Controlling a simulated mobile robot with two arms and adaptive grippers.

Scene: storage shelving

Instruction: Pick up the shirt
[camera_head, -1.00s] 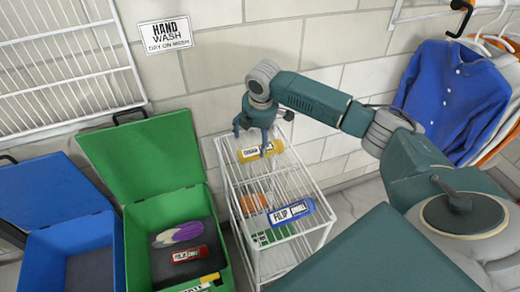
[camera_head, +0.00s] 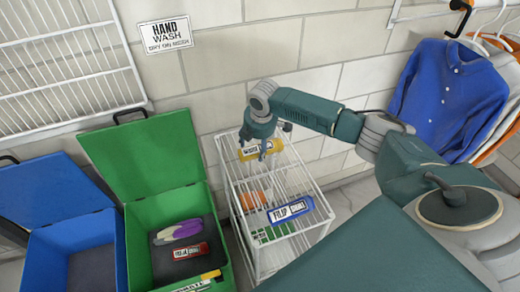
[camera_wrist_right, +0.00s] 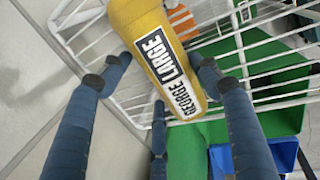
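A yellow rolled bundle (camera_head: 274,147), which looks like rolled cloth, lies on top of the white wire rack; its label reads "GEORGE LARGE" in the right wrist view (camera_wrist_right: 165,62). My right gripper (camera_head: 254,148) is directly over it. In the right wrist view its fingers (camera_wrist_right: 160,78) are spread on both sides of the bundle, not closed on it; contact is unclear. A blue rolled bundle labelled "FILIP" (camera_head: 290,211) lies nearer on the same rack. A blue shirt (camera_head: 448,100) hangs at the right. My left gripper is out of view.
The white wire rack (camera_head: 325,222) stands against the tiled wall. To its left are an open green bin (camera_head: 142,215) with several items inside and an open blue bin (camera_head: 48,252). Other hanging clothes (camera_head: 510,75) are at the far right.

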